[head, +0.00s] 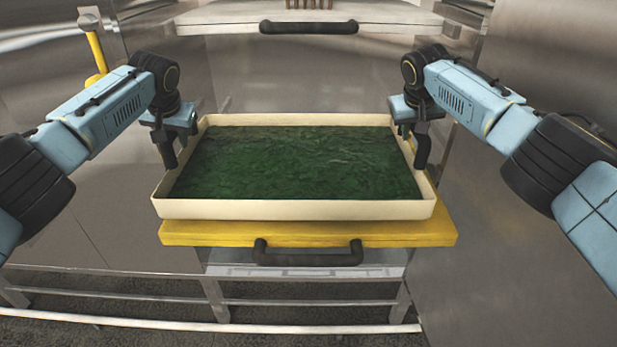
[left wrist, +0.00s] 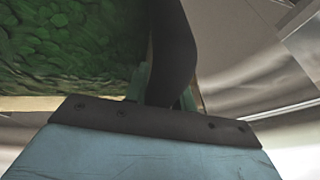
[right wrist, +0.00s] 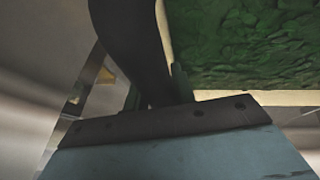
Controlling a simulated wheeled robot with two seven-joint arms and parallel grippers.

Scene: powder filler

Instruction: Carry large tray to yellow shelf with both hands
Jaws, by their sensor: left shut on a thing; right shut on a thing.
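The large cream tray (head: 290,209) is filled with a dark green leafy material (head: 295,163). It is over the yellow shelf (head: 310,235), whose front edge shows below the tray; I cannot tell whether the tray touches it. My left gripper (head: 172,150) is shut on the tray's left wall, and my right gripper (head: 415,146) is shut on its right wall. In the left wrist view the green material (left wrist: 70,45) lies left of the dark finger. In the right wrist view the green material (right wrist: 250,45) lies right of the finger. The fingertips are partly hidden.
A black handle (head: 308,254) is on the yellow shelf's front. An upper pale shelf (head: 400,20) with a dark handle (head: 308,27) is above and behind. Metal walls stand on both sides. Metal rails (head: 130,291) run below, above a dark floor.

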